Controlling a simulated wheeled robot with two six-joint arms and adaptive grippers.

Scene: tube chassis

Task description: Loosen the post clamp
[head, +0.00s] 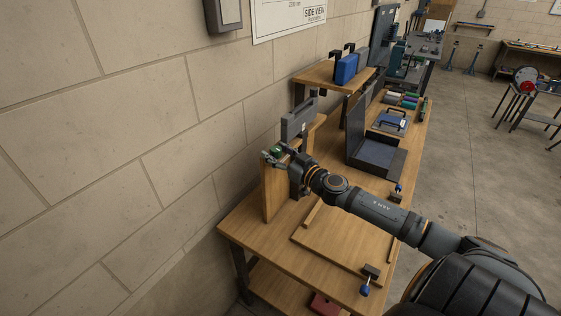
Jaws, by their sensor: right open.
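An upright wooden post (272,195) stands on the near left part of the workbench, close to the wall. A small green part (277,150), perhaps the knob of the post clamp, shows at the top of the post. My right gripper (273,158) is at the post's top, with its open fingers beside or around the green part; at this size I cannot tell whether they touch it. The gripper hides much of the clamp's detail. My left gripper is not in view.
A grey upright block (298,120) stands just behind the post. A wooden board (345,238) lies on the bench (262,248), with blue-handled clamps (365,288) at its edge. The block wall (120,130) is close on the left.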

